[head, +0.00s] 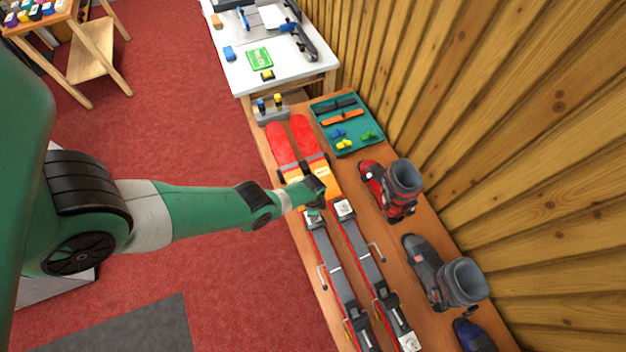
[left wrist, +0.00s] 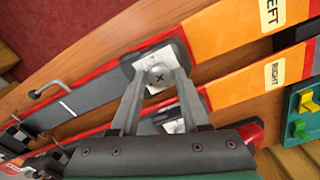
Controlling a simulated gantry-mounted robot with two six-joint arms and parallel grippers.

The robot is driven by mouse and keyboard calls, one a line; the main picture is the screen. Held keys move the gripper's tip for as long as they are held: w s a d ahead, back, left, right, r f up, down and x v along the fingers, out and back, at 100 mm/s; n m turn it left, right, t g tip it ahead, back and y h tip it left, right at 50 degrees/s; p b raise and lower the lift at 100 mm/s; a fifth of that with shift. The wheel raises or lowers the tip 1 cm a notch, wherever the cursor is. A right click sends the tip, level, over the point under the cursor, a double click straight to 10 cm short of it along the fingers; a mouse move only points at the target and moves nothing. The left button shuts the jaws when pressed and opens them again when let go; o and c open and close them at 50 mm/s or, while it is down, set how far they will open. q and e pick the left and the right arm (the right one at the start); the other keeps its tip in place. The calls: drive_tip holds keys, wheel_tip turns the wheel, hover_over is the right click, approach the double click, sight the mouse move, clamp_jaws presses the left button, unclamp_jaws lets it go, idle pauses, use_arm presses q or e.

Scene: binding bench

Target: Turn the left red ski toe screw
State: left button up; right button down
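The left red ski (head: 282,148) lies on the wooden bench, beside the right red ski (head: 306,138). In the left wrist view, the ski marked LEFT (left wrist: 222,30) carries a pale toe plate (left wrist: 140,62) with a round, cross-slotted screw (left wrist: 157,75). My left gripper (left wrist: 160,80) is over this toe plate, its two fingers apart on either side of the screw head. I cannot tell whether they touch it. In the head view, my left gripper (head: 314,203) hides most of that toe area. My right gripper is not in view.
The right ski's toe plate (head: 344,208) is close beside my left gripper. Ski boots (head: 388,192) stand to the right. A green tray (head: 328,122) with tools and coloured pieces lies beyond. A white table (head: 285,72) is at the back.

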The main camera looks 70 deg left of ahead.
use_arm(q)
clamp_jaws()
drive_tip(key=n, duration=1.1)
drive_tip(key=shift+n, duration=0.4)
idle(0.5)
drive_tip(key=shift+o, duration=2)
unclamp_jaws()
